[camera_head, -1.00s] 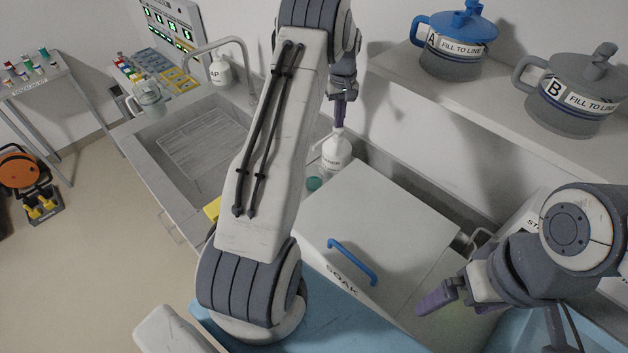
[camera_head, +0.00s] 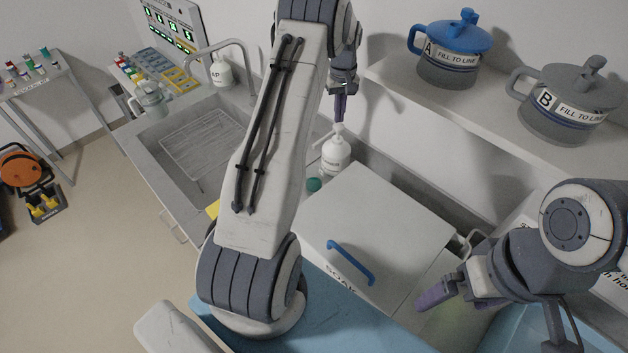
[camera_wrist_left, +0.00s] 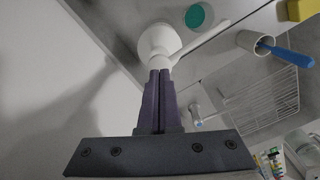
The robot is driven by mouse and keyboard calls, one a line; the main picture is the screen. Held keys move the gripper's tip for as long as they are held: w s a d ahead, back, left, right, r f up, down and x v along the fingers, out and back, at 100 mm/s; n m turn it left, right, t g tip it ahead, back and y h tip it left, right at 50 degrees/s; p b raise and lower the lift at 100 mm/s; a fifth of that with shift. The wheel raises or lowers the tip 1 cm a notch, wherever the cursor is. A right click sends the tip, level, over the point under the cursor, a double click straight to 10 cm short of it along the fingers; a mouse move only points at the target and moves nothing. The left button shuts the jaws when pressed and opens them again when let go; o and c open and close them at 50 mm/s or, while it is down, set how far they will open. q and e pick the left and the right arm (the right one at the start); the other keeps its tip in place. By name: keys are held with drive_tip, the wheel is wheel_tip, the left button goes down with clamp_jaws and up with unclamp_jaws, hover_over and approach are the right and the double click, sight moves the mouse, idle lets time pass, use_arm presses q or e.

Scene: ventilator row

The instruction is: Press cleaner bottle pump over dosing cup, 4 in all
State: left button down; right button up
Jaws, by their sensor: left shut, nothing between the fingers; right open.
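The white cleaner bottle (camera_head: 336,157) stands upright at the counter's back, behind the soak box. It also shows in the left wrist view (camera_wrist_left: 160,40), its spout pointing up and right. The teal dosing cup (camera_head: 314,184) is beside it, partly hidden by my arm; the left wrist view shows it too (camera_wrist_left: 197,15). My left gripper (camera_head: 340,119) is shut and empty, pointing down with its fingertips (camera_wrist_left: 158,73) at the pump head. I cannot tell whether they press it down. My right gripper (camera_head: 440,297) is open, away at the lower right.
The soak box (camera_head: 375,215) with a blue handle is in front of the bottle. A sink (camera_head: 190,140) lies left of my arm. Jug A (camera_head: 450,55) and jug B (camera_head: 568,105) stand on the shelf (camera_head: 490,115).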

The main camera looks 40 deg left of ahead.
sight(338, 126)
idle(0.4)
use_arm(q)
drive_tip(key=shift+f+b, duration=0.9)
drive_tip(key=shift+f, duration=0.75)
drive_tip(key=shift+r, duration=0.1)
drive_tip(key=shift+r+p, duration=1.25)
drive_tip(key=shift+r, duration=0.35)
drive_tip(key=shift+f, duration=0.1)
